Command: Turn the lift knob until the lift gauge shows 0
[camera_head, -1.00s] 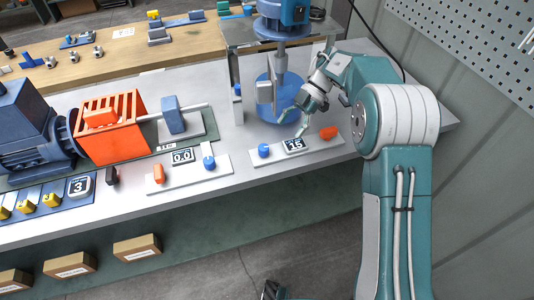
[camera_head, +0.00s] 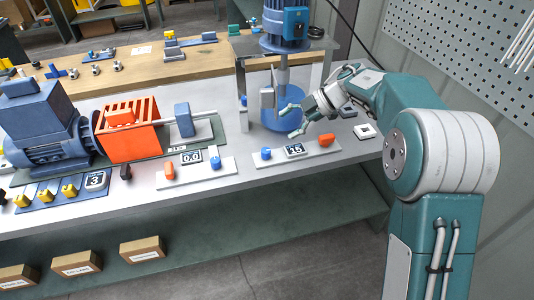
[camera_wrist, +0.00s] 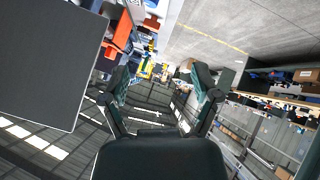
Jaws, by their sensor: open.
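A white panel (camera_head: 312,155) on the bench front, below the blue mixer, carries a blue knob (camera_head: 266,154), a small display (camera_head: 294,150) that seems to read 15, and an orange knob (camera_head: 326,140). A second panel to its left has an orange knob (camera_head: 169,172), a display (camera_head: 191,157) showing 0.0 and a blue knob (camera_head: 215,162). I cannot read which one is labelled lift. My gripper (camera_head: 293,120) is open and empty, above and behind the first panel, pointing left at the blue vessel. Its spread fingers (camera_wrist: 160,82) also show in the wrist view.
The blue mixer motor (camera_head: 286,22) stands over a blue vessel (camera_head: 282,112) close to my gripper. An orange guard (camera_head: 128,127) and a big blue motor (camera_head: 42,125) stand at left. A white square piece (camera_head: 364,131) lies right of the panel. Boxes (camera_head: 143,249) sit below the bench.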

